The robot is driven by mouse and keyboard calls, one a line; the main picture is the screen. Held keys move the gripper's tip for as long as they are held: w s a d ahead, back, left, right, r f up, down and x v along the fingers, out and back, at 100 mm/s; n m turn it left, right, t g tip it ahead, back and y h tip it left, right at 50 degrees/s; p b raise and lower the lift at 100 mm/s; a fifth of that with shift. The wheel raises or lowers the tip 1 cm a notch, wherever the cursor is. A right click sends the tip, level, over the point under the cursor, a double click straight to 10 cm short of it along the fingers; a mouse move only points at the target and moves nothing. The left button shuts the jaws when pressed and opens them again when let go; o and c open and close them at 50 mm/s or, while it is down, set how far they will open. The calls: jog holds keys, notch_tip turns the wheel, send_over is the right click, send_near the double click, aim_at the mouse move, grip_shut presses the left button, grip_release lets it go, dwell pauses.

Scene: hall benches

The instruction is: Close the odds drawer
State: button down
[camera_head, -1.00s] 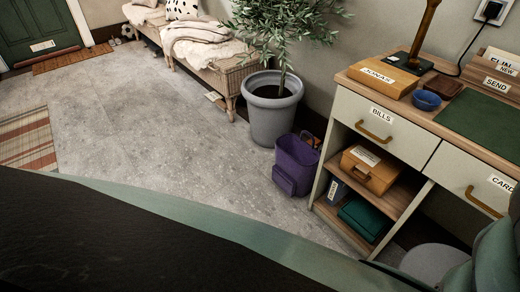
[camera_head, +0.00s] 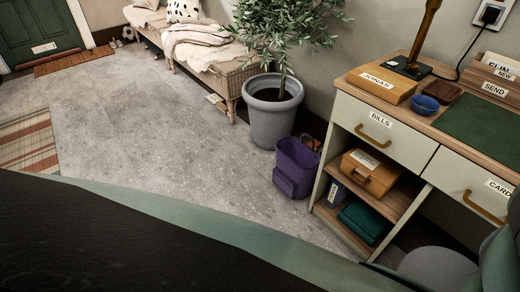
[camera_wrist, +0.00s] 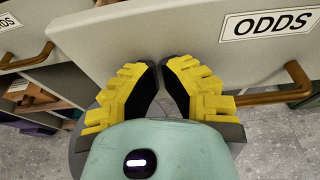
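The odds drawer's pale front (camera_wrist: 185,35) fills the upper part of the wrist view, with its ODDS label (camera_wrist: 268,23) at the right. It stands forward of the neighbouring drawer front at left, so it looks partly pulled out; how far is unclear. Its brown handle (camera_wrist: 275,97) is right of my gripper. My gripper (camera_wrist: 160,65) has yellow fingers with dark pads, their tips together and nothing visible between them. The tips are in front of the panel, left of the handle; I cannot tell whether they touch. The odds drawer is not visible in the head view.
The desk in the head view has a BILLS drawer (camera_head: 381,133) and a CARDS drawer (camera_head: 475,192). A purple bin (camera_head: 295,168) and a potted plant (camera_head: 272,115) stand beside it. A stool seat (camera_head: 437,266) is near the desk. Open floor lies left.

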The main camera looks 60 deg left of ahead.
jog(key=w, duration=0.3)
jog(key=w+b, duration=0.1)
jog(key=w, duration=0.3)
jog(key=w+a+b, duration=0.1)
jog(key=w, duration=0.2)
jog(key=shift+w, duration=0.4)
jog(key=shift+s, duration=0.1)
